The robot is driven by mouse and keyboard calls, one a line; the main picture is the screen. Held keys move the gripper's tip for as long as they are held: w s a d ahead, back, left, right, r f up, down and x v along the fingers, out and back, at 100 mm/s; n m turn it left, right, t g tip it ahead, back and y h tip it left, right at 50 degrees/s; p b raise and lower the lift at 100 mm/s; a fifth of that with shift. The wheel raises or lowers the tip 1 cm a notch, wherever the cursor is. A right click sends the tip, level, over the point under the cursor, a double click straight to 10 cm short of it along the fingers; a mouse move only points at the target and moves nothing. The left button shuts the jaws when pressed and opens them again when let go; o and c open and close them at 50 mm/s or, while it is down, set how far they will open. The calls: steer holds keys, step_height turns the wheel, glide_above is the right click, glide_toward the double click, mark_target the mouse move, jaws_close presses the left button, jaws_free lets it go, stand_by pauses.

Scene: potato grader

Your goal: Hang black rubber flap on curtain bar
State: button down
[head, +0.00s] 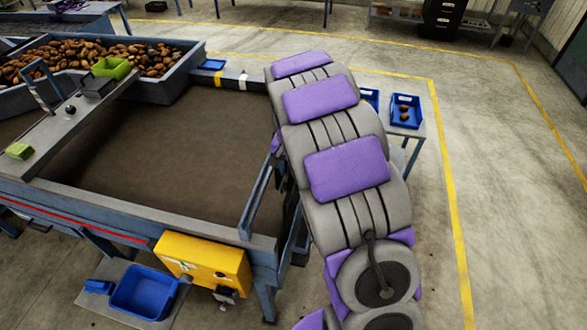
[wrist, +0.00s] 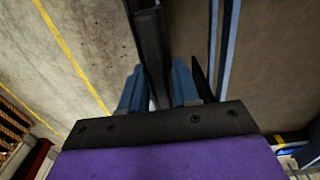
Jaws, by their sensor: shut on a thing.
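In the wrist view, the two blue fingers of my gripper (wrist: 158,72) are closed on a dark strip, which looks like the black rubber flap (wrist: 150,35). In the head view, my grey and purple arm reaches away over the grader's right side, and the gripper and flap are hidden. A dark bar with white and yellow bands (head: 232,80) crosses the grader's far end; I cannot tell whether it is the curtain bar.
The grader's brown belt (head: 165,135) lies left of my arm, edged by blue rails. A potato-filled hopper (head: 120,85) stands at its far left. A yellow box (head: 203,260) and blue bin (head: 143,291) are near.

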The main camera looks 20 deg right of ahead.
mark_target(260, 177)
steer(key=shift+w+a, duration=0.25)
steer(key=shift+w, duration=0.3)
steer(key=w+a, duration=0.1)
steer(key=a, duration=0.1)
steer(key=w+a, duration=0.2)
steer(key=a, duration=0.1)
steer(key=w+a+f+p, duration=0.1)
steer(key=a, duration=0.1)
steer(key=shift+w+a, duration=0.25)
steer(key=shift+w, duration=0.05)
steer(key=shift+d+f+b, duration=0.15)
steer(key=shift+f+b, duration=0.15)
steer(key=shift+f, duration=1.05)
steer(key=c, duration=0.8)
jaws_free()
steer(key=shift+o, duration=0.2)
steer(key=shift+r, duration=0.1)
